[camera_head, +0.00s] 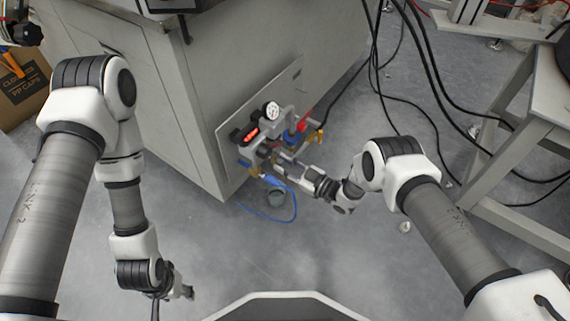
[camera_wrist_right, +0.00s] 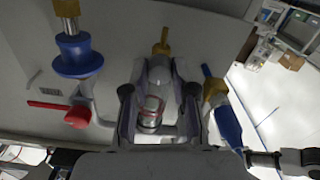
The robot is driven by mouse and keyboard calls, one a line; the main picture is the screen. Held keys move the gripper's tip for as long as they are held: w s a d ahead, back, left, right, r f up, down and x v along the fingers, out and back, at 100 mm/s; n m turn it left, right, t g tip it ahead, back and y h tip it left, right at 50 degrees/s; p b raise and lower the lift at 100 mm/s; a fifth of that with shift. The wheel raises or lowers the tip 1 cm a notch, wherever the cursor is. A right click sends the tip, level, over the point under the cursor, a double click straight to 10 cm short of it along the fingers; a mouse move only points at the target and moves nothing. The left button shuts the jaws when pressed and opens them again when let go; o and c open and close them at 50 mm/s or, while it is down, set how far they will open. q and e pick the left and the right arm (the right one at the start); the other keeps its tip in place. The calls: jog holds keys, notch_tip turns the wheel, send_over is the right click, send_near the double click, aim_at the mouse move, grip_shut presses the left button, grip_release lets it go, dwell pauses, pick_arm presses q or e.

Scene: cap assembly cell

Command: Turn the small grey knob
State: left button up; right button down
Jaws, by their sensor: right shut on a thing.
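My right gripper (camera_wrist_right: 158,96) is shut on the small grey knob (camera_wrist_right: 159,70), at the pneumatic unit on the cabinet's side panel. In the right wrist view its two dark fingertips lie on either side of the grey part, and a clear cylinder with a red ring (camera_wrist_right: 150,112) shows between them. In the head view the right gripper (camera_head: 277,157) reaches the unit from the right, and the knob is hidden there. My left gripper (camera_head: 186,291) hangs low at the lower left, away from the unit; its fingers are too small to judge.
A round gauge (camera_head: 271,110) and a red display (camera_head: 251,135) sit on the unit. A blue fitting (camera_wrist_right: 77,55), a red lever (camera_wrist_right: 77,117) and a blue-and-brass fitting (camera_wrist_right: 224,115) flank the gripper. A blue hose (camera_head: 293,207) loops below. Black cables and a stand (camera_head: 510,120) are at right.

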jog(key=c, duration=0.9)
grip_release()
jog(key=shift+c, duration=0.2)
jog(key=v, duration=1.2)
